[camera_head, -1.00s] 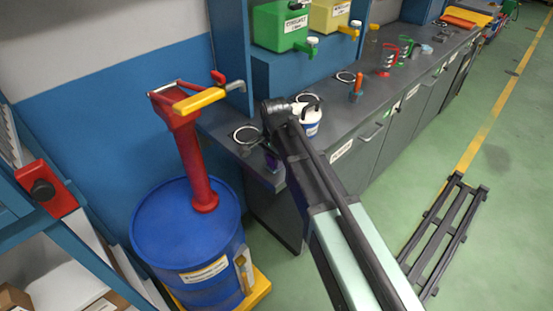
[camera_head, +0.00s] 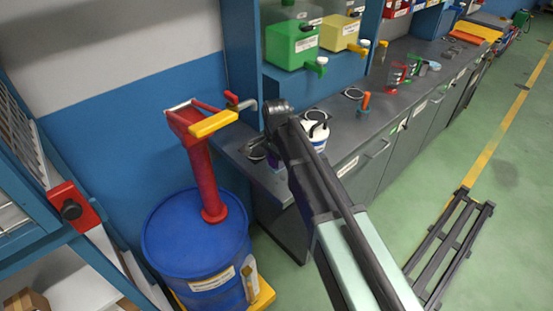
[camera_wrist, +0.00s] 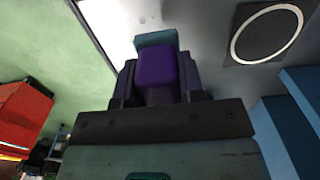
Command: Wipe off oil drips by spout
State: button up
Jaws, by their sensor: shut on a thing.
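My gripper (camera_wrist: 158,84) is shut on a purple block-like thing (camera_wrist: 156,66) in the wrist view. A grey-teal piece shows at its far end; I cannot tell whether it is a wiper or cloth. In the head view a little purple (camera_head: 276,161) shows below my wrist, over the near end of the grey bench (camera_head: 240,160). The red hand pump (camera_head: 203,165) stands on the blue drum (camera_head: 190,245), with a grey spout (camera_head: 243,105) pointing toward the bench. I cannot make out oil drips.
A white ring (camera_wrist: 266,34) lies on the bench beside my gripper. A white can (camera_head: 316,133) stands close behind my wrist, with an orange-handled tool (camera_head: 365,103) and red jugs (camera_head: 394,77) farther along. A dark pallet (camera_head: 450,245) lies on the green floor.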

jog(key=shift+r, duration=0.7)
jog(key=shift+r+p, duration=0.1)
jog(key=shift+p, duration=0.2)
notch_tip(320, 180, up, 3)
jog(key=p, duration=0.3)
